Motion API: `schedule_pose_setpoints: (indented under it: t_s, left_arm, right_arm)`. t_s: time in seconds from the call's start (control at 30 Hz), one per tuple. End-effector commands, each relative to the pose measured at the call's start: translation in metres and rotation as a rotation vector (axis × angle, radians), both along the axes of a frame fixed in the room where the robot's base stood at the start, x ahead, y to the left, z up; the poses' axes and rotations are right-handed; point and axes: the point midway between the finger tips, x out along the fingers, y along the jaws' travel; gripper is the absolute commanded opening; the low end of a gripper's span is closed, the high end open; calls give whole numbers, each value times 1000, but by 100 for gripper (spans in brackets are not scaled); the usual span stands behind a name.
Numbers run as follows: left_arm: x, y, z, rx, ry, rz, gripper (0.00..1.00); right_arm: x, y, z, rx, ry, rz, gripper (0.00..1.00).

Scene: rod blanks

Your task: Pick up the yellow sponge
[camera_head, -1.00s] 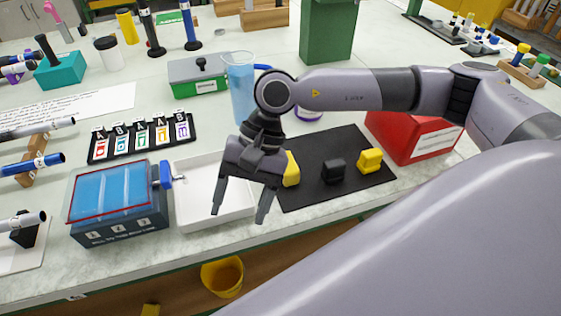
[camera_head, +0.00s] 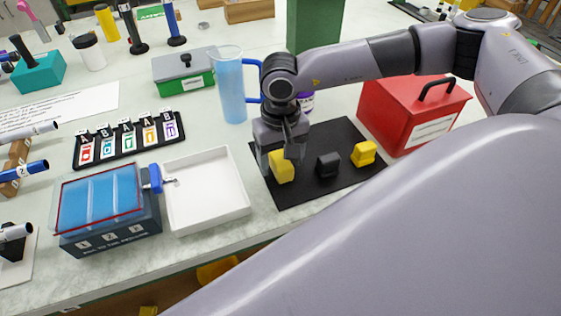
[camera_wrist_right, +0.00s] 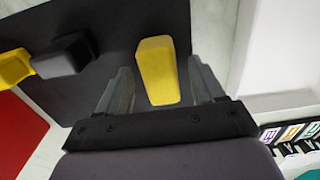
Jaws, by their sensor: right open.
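The yellow sponge (camera_head: 282,168) looks like a plain wedge-like yellow block at the left of the black mat (camera_head: 300,192). My right gripper (camera_head: 279,156) is open over it, with the fingers on either side and part of the sponge hidden. In the right wrist view the sponge (camera_wrist_right: 157,72) shows between the two open fingers (camera_wrist_right: 158,68). Gaps show on both sides, so the fingers look apart from it. My left gripper is not in view.
A black block (camera_head: 328,165) and another yellow block (camera_head: 364,153) share the mat. A white tray (camera_head: 208,222) lies to the left, a blue pitcher (camera_head: 231,92) behind, and a red toolbox (camera_head: 400,110) to the right.

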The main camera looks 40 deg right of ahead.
Motion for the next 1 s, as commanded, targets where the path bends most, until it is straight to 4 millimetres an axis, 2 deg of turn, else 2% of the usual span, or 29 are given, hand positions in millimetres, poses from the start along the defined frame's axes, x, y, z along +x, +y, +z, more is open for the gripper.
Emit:
schedule_pose_setpoints:
  t_s: [0.27,0.3,0.37,0.43,0.47,0.77,1.0]
  left_arm:
    - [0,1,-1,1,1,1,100]
    - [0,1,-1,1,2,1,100]
    - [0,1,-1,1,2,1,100]
    - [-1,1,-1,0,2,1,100]
    - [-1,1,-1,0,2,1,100]
    - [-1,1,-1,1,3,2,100]
    - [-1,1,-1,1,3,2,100]
  right_arm:
    - [0,0,-6,1,0,-1,68]
    - [0,0,-5,1,0,-1,62]
    - [0,0,-5,1,0,-1,42]
    - [0,0,-5,1,0,-1,19]
    - [0,0,-5,1,0,-1,13]
    - [0,0,-4,2,0,-1,13]
    - [1,0,15,2,-4,-1,13]
